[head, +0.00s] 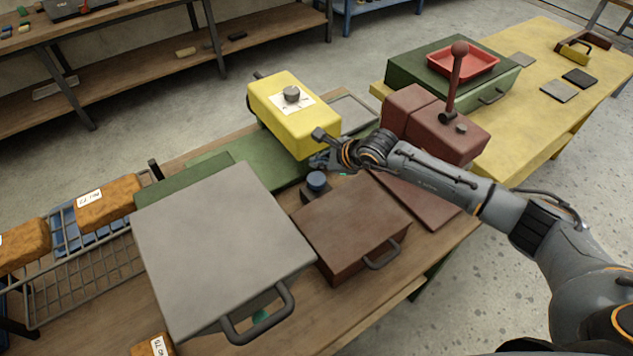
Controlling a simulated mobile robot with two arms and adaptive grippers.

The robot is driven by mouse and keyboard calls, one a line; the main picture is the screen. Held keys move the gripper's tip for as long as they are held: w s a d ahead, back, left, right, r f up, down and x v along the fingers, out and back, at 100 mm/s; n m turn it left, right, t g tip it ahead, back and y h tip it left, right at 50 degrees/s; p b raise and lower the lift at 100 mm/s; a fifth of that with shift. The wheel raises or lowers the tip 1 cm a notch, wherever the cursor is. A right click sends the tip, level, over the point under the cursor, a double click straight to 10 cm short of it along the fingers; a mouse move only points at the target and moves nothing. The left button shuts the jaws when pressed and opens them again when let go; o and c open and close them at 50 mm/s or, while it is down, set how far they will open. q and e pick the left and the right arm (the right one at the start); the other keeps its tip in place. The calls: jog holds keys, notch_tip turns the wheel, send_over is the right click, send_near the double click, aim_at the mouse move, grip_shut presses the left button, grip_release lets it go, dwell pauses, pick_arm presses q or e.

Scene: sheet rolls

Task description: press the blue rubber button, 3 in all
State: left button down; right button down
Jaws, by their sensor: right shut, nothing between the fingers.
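The blue rubber button (316,180) is a round cap on a small dark base. My right gripper (322,161) comes in from the right and is shut and empty. It appears just behind and above the button in the picture; a gap seems to show between them, but exact height is unclear. The fingertips are small and partly hidden by the wrist. My left gripper is not in view.
The grey box (215,240), brown box (350,230), yellow machine (295,110) and dark red lever machine (435,125) crowd around the button. A yellow table (550,120) stands at the back right.

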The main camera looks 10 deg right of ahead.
aim_at(319, 180)
notch_tip(319, 180, down, 3)
jog(key=shift+r+b, duration=0.1)
jog(key=shift+b, duration=0.85)
jog(key=shift+f, duration=0.2)
jog(key=shift+f+b, duration=0.1)
jog(key=shift+b, duration=0.25)
jog(key=shift+f+b, duration=0.3)
jog(key=shift+b, duration=0.15)
